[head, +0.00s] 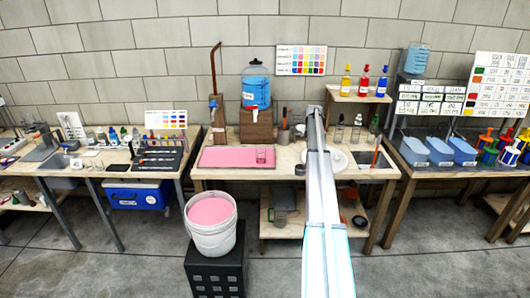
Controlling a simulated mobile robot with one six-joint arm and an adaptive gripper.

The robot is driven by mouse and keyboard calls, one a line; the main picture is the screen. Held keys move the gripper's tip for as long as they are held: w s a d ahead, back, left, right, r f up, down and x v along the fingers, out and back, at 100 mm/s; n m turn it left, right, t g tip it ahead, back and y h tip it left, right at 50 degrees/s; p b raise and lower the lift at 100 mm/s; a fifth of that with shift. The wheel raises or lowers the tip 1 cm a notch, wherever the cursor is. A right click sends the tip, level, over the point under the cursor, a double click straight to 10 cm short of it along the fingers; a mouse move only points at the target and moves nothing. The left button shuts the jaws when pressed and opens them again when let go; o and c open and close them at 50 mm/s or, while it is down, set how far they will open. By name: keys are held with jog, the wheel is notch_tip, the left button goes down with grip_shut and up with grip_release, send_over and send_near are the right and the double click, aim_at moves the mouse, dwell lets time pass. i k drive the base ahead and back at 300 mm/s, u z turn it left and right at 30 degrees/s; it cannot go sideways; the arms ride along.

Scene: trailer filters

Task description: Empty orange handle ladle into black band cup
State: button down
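A thin orange stick (376,152) leans up at the right end of the middle table, beside a dark sink recess. It may be the ladle's handle; no bowl is visible. A small clear glass (261,156) stands on the pink mat, and clear vessels (356,126) stand behind the white plate. I cannot make out a black band on any of them. My pale arm reaches up from the bottom over the middle table and hides part of it. I cannot make out my gripper's fingers at its far end, nor whether they hold anything.
A white bucket of pink liquid (211,212) stands on a black crate (217,265) before the middle table. A pink mat (228,157), a blue-filled dispenser (255,88) and a white plate (337,160) are on that table. Side tables hold tools (158,158) and blue bins (440,150).

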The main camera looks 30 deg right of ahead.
aim_at(261, 156)
jog(key=z, duration=0.1)
jog(key=i, duration=1)
jog(key=u, duration=0.15)
